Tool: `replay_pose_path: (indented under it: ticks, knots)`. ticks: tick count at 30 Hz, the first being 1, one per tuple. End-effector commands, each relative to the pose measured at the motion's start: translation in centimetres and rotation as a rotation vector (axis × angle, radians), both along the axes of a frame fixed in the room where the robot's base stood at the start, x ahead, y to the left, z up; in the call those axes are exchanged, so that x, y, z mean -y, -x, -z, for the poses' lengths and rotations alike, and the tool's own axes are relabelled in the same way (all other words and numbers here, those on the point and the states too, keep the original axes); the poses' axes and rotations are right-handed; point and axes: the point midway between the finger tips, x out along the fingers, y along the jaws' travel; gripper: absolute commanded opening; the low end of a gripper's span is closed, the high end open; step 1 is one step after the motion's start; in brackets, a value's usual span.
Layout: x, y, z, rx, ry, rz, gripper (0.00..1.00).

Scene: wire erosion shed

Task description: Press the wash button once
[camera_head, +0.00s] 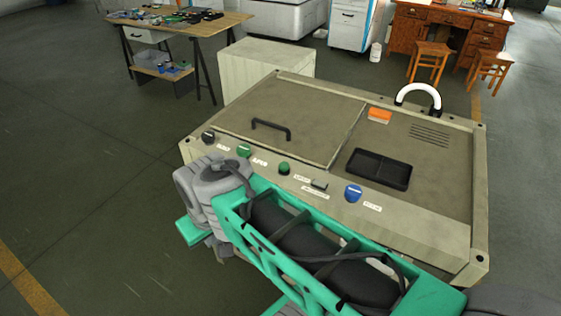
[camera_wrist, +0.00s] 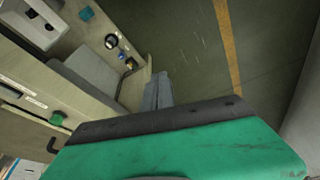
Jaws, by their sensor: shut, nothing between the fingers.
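A row of controls runs along the front of a beige machine. In the head view these are a black knob (camera_head: 208,137), a green button (camera_head: 243,150), a smaller green button (camera_head: 284,168), a grey switch (camera_head: 319,184) and a blue button (camera_head: 353,193). Their labels are too small to read, so I cannot tell which is the wash button. My gripper (camera_wrist: 158,80) shows in the wrist view as grey fingers, shut and empty, beside the machine's edge. In the head view my arm hides the fingers at the machine's front left.
The machine top has a lid with a dark handle (camera_head: 271,130), a black tray (camera_head: 379,168), an orange block (camera_head: 379,115) and a white curved pipe (camera_head: 418,94). A workbench (camera_head: 181,25) and wooden stools (camera_head: 429,60) stand behind. The floor at left is clear.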

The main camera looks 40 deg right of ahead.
Motion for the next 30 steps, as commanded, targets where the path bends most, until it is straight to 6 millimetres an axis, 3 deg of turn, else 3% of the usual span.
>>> replay_pose_path:
  ticks: [5, 8, 12, 14, 18, 21, 24, 30]
  knots:
    - [1.2, -1.3, -1.0, 0.008, -0.042, 0.121, 0.0]
    - [4.1, -4.4, -2.7, 0.037, -0.154, 0.4, 0.0]
    - [12.0, -9.1, -5.1, 0.105, -0.438, 0.977, 0.0]
    - [16.0, -10.4, -5.8, 0.135, -0.58, 1.221, 0.0]
    - [24.5, -10.9, -7.2, 0.193, -0.907, 1.685, 0.0]
    - [28.7, -10.3, -7.8, 0.218, -1.089, 1.89, 0.0]
    - [30.8, -9.8, -8.0, 0.231, -1.194, 1.994, 0.0]
    - [31.4, -9.6, -8.0, 0.233, -1.229, 2.025, 0.0]
